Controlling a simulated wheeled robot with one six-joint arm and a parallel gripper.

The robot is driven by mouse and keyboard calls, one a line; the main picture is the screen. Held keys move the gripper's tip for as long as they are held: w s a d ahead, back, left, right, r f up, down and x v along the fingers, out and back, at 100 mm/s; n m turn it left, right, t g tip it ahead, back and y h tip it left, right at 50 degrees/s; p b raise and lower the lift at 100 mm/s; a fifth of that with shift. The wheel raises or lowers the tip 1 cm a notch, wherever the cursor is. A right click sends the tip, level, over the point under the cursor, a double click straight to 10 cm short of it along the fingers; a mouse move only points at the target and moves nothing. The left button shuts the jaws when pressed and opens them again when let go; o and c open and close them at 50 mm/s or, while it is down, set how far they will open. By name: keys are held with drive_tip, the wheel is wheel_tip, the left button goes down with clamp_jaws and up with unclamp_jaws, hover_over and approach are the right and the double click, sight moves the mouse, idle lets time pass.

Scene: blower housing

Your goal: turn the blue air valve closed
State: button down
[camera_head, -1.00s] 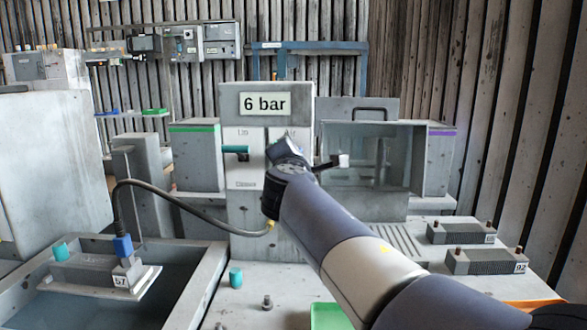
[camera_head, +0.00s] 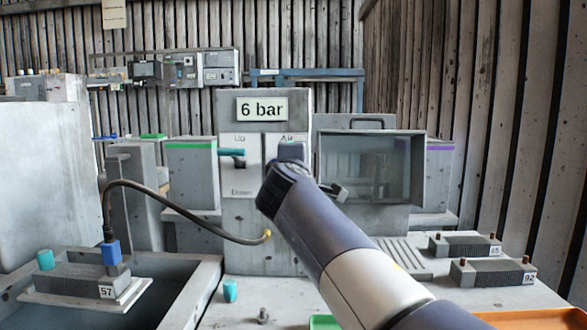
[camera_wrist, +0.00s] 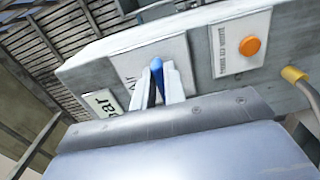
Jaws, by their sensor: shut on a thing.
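The blue air valve handle (camera_wrist: 157,67) shows in the wrist view as a narrow blue lever on the white plate of the grey panel. The two pale fingers of my gripper (camera_wrist: 158,82) are shut on it, one on each side. In the head view my gripper (camera_head: 291,152) is at the plate marked "Air" (camera_head: 287,138), under the "6 bar" sign (camera_head: 262,109). My wrist hides the valve handle there, so its exact angle cannot be told from that view.
A teal lever (camera_head: 233,153) sits on the "Up/Down" plate just left. A clear-fronted box (camera_head: 371,168) stands close on the right. A dark hose (camera_head: 185,222) runs to a yellow fitting (camera_head: 267,234) below. The wrist view shows an orange button (camera_wrist: 250,46) on the panel.

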idle(0.3)
drive_tip(key=c, duration=1.5)
unclamp_jaws()
drive_tip(key=shift+o, duration=0.2)
drive_tip(key=s+b, duration=0.1)
drive_tip(key=s, duration=0.9)
drive_tip(key=shift+s+a, duration=0.2)
drive_tip(key=shift+s, duration=0.2)
drive_tip(key=w+p, duration=0.1)
drive_tip(key=w, duration=1)
drive_tip(key=shift+d, duration=0.2)
